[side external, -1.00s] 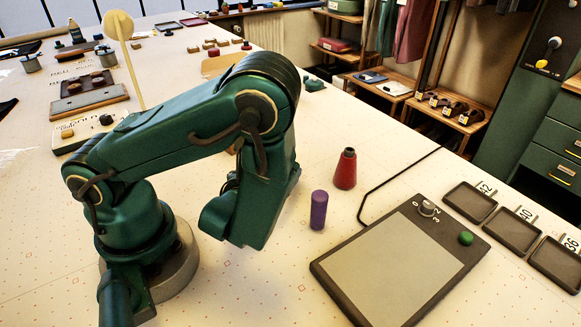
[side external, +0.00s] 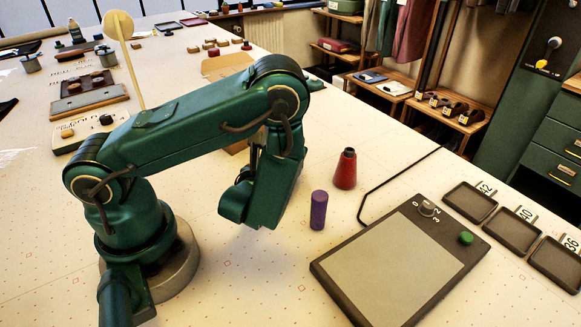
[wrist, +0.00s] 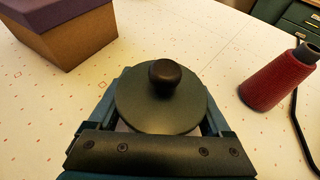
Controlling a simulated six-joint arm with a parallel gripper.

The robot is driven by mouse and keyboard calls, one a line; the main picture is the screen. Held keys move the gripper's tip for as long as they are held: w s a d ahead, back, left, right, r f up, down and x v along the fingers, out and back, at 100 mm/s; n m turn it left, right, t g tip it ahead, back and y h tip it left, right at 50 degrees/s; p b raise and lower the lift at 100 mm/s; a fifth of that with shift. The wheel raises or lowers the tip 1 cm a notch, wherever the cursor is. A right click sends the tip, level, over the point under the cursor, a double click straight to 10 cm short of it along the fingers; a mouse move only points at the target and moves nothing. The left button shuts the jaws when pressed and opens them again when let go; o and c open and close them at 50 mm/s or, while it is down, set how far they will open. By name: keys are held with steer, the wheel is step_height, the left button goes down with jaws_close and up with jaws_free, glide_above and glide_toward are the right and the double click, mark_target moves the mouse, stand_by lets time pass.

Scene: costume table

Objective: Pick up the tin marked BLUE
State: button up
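In the wrist view a round dark lid (wrist: 135,95) with a black knob sits directly in front of my gripper (wrist: 160,118). It lies between the two teal fingers, which stand wide apart on its left and right sides. The lid covers most of what is beneath it. No BLUE marking can be read on it, so I cannot tell whether it is the tin marked BLUE. I cannot see whether the fingers press on anything. In the side view my arm hides the fingertips and this lidded thing.
A red thread cone (side external: 345,169) and a purple cylinder (side external: 318,210) stand right of my gripper; the cone also shows in the wrist view (wrist: 269,82). A box with a purple lid (wrist: 66,42) stands at upper left. A grey pad (side external: 390,262) lies at right.

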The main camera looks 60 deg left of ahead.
jaws_close()
steer(key=shift+r, duration=0.2)
